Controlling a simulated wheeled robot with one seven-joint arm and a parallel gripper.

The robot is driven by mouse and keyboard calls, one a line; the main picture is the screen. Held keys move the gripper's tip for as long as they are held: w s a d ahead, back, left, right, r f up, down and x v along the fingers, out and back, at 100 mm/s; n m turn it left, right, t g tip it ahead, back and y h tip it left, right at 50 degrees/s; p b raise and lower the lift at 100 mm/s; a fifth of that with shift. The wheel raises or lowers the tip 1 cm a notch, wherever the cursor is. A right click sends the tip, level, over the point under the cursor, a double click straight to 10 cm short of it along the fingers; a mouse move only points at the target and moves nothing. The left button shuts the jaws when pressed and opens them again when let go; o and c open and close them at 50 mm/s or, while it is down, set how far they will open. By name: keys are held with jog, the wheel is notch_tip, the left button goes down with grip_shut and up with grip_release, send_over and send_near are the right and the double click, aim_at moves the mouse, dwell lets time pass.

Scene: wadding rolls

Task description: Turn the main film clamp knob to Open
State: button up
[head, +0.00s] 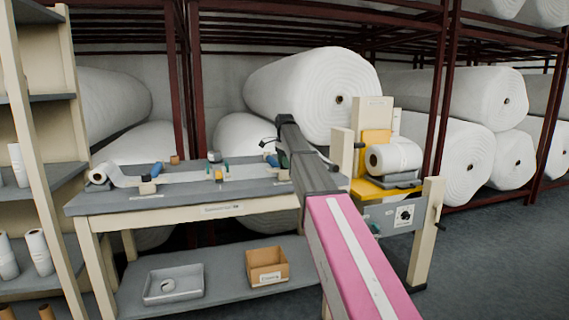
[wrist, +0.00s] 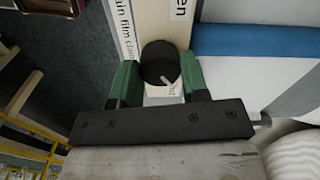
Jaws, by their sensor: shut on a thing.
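The black round clamp knob (wrist: 158,58) shows in the wrist view on a cream panel, with a short white pointer mark aimed at the lower right. A label (wrist: 125,35) reading "ain film cla" runs along its left. Letters "en" show above right, and a partly covered word ending in "ht" lies near the pointer. My gripper (wrist: 160,78) is shut on the knob, one green finger on each side. In the head view my arm reaches over the right part of the workbench (head: 190,195); the knob is hidden there.
A blue roller (wrist: 255,40) lies right of the knob. A yellow stand with a white roll (head: 392,157) is right of my arm. White film runs along the bench. A grey tray (head: 173,297) and a cardboard box (head: 267,281) sit on the lower shelf.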

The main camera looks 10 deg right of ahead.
jog(key=n, duration=1.2)
jog(key=shift+n, duration=0.4)
jog(key=n, duration=1.2)
jog(key=o, duration=0.9)
jog(key=shift+r, duration=0.1)
